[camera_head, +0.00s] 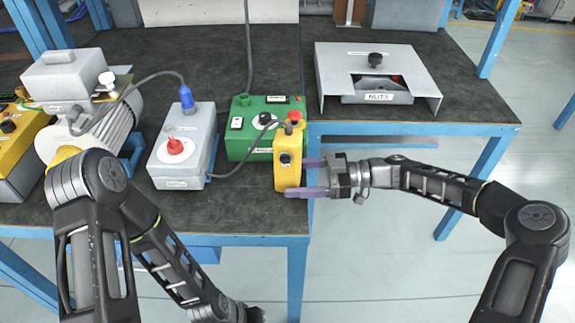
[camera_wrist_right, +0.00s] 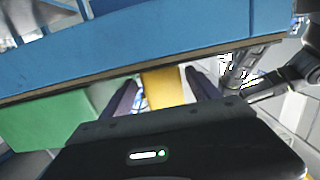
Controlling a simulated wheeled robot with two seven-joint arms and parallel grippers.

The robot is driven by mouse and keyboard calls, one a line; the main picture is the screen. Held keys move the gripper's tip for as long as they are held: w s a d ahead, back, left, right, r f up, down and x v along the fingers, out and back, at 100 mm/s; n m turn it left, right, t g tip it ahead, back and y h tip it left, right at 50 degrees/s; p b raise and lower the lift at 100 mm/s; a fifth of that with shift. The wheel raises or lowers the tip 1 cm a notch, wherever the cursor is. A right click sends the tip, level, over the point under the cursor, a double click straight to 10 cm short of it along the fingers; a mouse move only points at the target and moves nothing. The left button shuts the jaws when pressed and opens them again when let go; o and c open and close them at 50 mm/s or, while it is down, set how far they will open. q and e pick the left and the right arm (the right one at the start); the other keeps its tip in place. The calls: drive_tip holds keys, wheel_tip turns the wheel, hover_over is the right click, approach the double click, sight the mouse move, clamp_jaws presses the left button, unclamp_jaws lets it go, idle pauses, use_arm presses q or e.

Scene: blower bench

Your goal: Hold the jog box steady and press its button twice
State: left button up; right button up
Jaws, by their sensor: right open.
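The nearer fingertip overlaps the box's near end; contact cannot be told. In the right wrist view, yellow of the box (camera_wrist_right: 163,88) shows between the two fingers. My left arm reaches down to the bottom edge; its gripper is out of frame.
A green box (camera_head: 262,130) and a grey box with a red knob (camera_head: 184,145) stand left of the jog box, with cables. A grey motor (camera_head: 110,130) is further left. A grey NUTS cover (camera_head: 425,75) stands on the right bench. Open floor lies front right.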

use_arm(q)
drive_tip(key=shift+f, duration=0.25)
use_arm(e)
drive_tip(key=shift+a, duration=0.5)
drive_tip(key=shift+c, duration=0.5)
drive_tip(key=c, duration=0.9)
use_arm(q)
clamp_jaws()
idle(0.5)
